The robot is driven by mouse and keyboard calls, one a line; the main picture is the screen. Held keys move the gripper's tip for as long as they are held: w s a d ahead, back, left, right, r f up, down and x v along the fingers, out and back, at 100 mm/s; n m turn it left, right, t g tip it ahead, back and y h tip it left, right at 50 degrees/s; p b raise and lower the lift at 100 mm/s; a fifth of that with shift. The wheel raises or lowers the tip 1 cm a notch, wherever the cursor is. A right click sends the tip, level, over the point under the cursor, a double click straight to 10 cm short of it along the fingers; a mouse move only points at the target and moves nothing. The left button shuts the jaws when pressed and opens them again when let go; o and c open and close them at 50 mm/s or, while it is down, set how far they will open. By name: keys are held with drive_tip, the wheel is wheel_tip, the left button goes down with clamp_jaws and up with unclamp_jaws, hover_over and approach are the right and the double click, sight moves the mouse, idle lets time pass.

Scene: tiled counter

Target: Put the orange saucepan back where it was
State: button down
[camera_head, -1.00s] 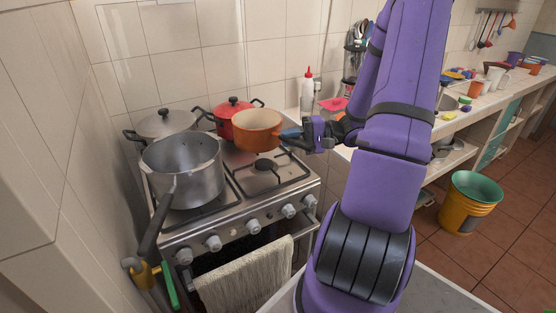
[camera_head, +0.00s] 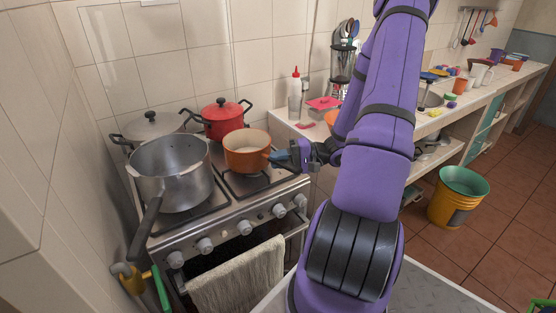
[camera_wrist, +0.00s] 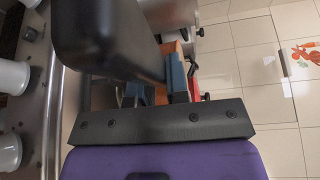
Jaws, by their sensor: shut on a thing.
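The orange saucepan (camera_head: 246,156) is at the front right of the stove, upright, over or on the front right burner; I cannot tell whether its base touches the grate. Its blue handle (camera_head: 281,155) points right, toward my arm. My gripper (camera_head: 291,155) is shut on that handle, to the right of the pan. In the wrist view a small orange part of the saucepan (camera_wrist: 172,47) shows behind my gripper (camera_wrist: 172,80). Most of the pan is hidden there.
A grey metal pot (camera_head: 174,178) stands at the front left of the stove (camera_head: 232,219), its dark handle sticking out forward. A lidded red pot (camera_head: 222,120) and a lidded grey pot (camera_head: 152,128) stand behind. A towel (camera_head: 238,278) hangs on the oven front.

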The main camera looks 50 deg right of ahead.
drive_tip(key=c, duration=1.1)
unclamp_jaws()
drive_tip(key=shift+f, duration=0.15)
drive_tip(key=f+v, duration=0.1)
drive_tip(key=v, duration=0.9)
drive_tip(key=w+r+n+h, duration=0.4)
drive_tip(key=w+r+h, duration=0.45)
drive_tip(key=w, duration=0.45)
drive_tip(key=w+a+r+n+h, duration=0.1)
drive_tip(key=a+r+h, duration=0.1)
drive_tip(key=r+h, duration=0.3)
drive_tip(key=w+a+r+h, duration=0.2)
drive_tip(key=a+r+h, duration=0.1)
drive_tip(key=r, duration=0.4)
drive_tip(key=s+a+r+g+h, duration=0.1)
drive_tip(key=s+a+r+g, duration=0.1)
drive_tip(key=s+a+r, duration=0.55)
drive_tip(key=s+a+n+g+y, duration=0.3)
drive_tip(key=s+a+n+y, duration=0.1)
drive_tip(key=s+a, duration=1.1)
drive_tip(key=shift+s+a+g, duration=0.2)
drive_tip(key=shift+a+g, duration=0.05)
drive_tip(key=shift+g, duration=0.15)
